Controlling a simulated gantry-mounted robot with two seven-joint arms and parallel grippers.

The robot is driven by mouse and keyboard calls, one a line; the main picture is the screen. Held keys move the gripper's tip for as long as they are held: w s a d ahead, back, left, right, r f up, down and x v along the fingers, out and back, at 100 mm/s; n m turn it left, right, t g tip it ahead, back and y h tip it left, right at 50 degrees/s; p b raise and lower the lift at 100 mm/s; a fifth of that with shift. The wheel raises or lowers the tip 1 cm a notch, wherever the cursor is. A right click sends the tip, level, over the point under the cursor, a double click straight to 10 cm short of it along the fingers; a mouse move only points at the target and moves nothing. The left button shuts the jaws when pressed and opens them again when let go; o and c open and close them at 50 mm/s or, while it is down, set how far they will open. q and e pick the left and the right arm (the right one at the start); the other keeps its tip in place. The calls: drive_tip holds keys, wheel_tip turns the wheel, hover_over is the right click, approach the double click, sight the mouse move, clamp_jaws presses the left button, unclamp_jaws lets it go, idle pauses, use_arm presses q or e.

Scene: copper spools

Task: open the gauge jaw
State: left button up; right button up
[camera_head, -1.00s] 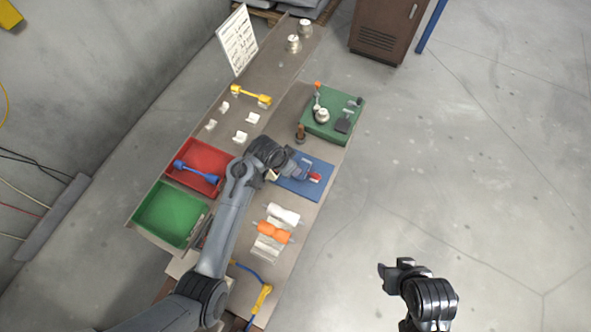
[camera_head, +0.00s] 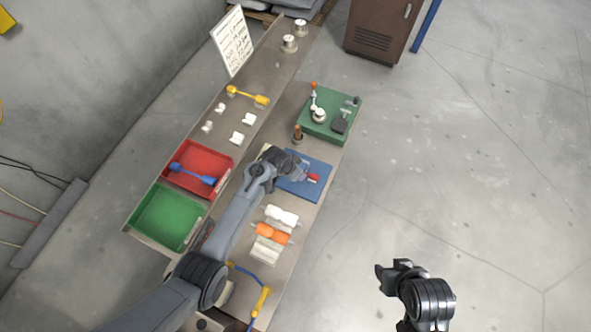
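A small device with a red part (camera_head: 313,178) lies on the blue mat (camera_head: 313,194) at the right edge of the bench. I take it for the gauge, but its jaw is too small to make out. My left gripper (camera_head: 303,175) reaches over the mat from the left, low and right beside the red part. Whether its fingers touch it or are open is not clear. My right gripper (camera_head: 379,273) is over bare floor at the lower right, away from the bench, with nothing visible in it.
A green fixture (camera_head: 318,129) with a red-knobbed lever stands beyond the mat. White and orange spools (camera_head: 272,233) sit nearer. A red tray (camera_head: 187,151) holds a blue dumbbell-shaped piece; a green tray (camera_head: 163,226) is empty. A yellow one (camera_head: 247,96) lies farther back.

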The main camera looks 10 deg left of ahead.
sight(301, 165)
use_arm(q)
clamp_jaws()
idle(0.3)
drive_tip(key=shift+w+r+g, duration=0.2)
drive_tip(key=shift+g, duration=0.2)
drive_tip(key=shift+w+d+r+g+y+b, duration=0.2)
drive_tip(key=shift+w+r+g+y+b, duration=0.15)
drive_tip(key=shift+g+b, duration=0.25)
drive_tip(key=w+g+b, duration=0.1)
drive_tip(key=b, duration=0.4)
drive_tip(key=w+r+g+y+b, duration=0.1)
drive_tip(key=g+b, duration=0.1)
drive_tip(key=b, duration=0.3)
drive_tip(key=w+d+g+b, duration=0.1)
drive_tip(key=b, duration=0.4)
drive_tip(key=shift+w+r+n, duration=0.1)
drive_tip(key=shift+r+n, duration=0.05)
drive_tip(key=shift+n, duration=0.15)
drive_tip(key=shift+r+g+b, duration=0.25)
drive_tip(key=shift+g+b, duration=0.15)
drive_tip(key=shift+b, duration=0.5)
drive_tip(key=shift+w, duration=0.1)
